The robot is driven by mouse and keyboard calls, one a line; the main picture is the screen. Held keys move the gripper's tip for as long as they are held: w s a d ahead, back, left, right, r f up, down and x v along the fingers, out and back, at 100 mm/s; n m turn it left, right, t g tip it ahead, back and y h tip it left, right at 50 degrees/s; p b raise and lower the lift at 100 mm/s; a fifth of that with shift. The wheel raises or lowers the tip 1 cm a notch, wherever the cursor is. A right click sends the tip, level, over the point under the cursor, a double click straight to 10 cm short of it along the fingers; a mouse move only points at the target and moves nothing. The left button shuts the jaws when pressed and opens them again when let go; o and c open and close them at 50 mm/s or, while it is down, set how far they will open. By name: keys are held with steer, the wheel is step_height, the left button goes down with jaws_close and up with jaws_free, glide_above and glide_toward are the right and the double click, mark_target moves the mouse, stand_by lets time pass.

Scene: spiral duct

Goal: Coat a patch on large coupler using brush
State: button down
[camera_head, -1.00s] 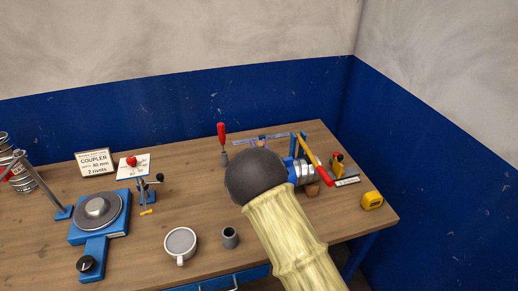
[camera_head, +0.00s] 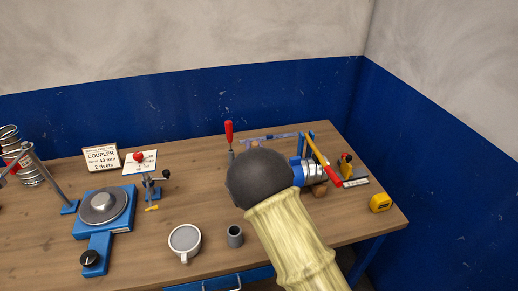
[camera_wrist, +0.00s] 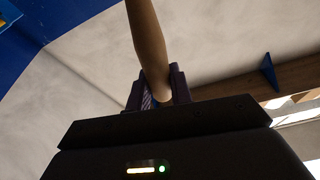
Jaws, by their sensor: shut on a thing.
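In the wrist view, my gripper (camera_wrist: 157,90) is shut on a smooth tan wooden handle (camera_wrist: 148,40), likely the brush's. The handle runs up out of the picture, so no bristles show. In the head view, my arm's dark joint hides the gripper. A ribbed silvery cylinder (camera_head: 315,171), possibly the large coupler, lies partly hidden just right of that joint, beside a blue fixture (camera_head: 298,172). A mug with grey contents (camera_head: 185,239) stands near the table's front edge. A small grey cup (camera_head: 235,236) stands right of it.
A blue turntable device (camera_head: 103,208), a coupler sign (camera_head: 101,158) and a small clamp stand (camera_head: 151,187) occupy the left. A red-handled tool (camera_head: 229,133) stands behind. A yellow tape measure (camera_head: 381,202) sits at the right edge.

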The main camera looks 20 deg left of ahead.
steer(key=shift+f+b, duration=0.15)
steer(key=shift+b, duration=0.4)
steer(key=shift+d, duration=0.1)
steer(key=w+d+b, duration=0.2)
steer(key=d, duration=0.1)
steer(key=shift+d, duration=0.15)
stand_by(0.4)
step_height(320, 180, up, 6)
steer(key=p, duration=0.1)
stand_by(0.8)
steer(key=shift+r+p, duration=0.2)
steer(key=shift+p, duration=0.1)
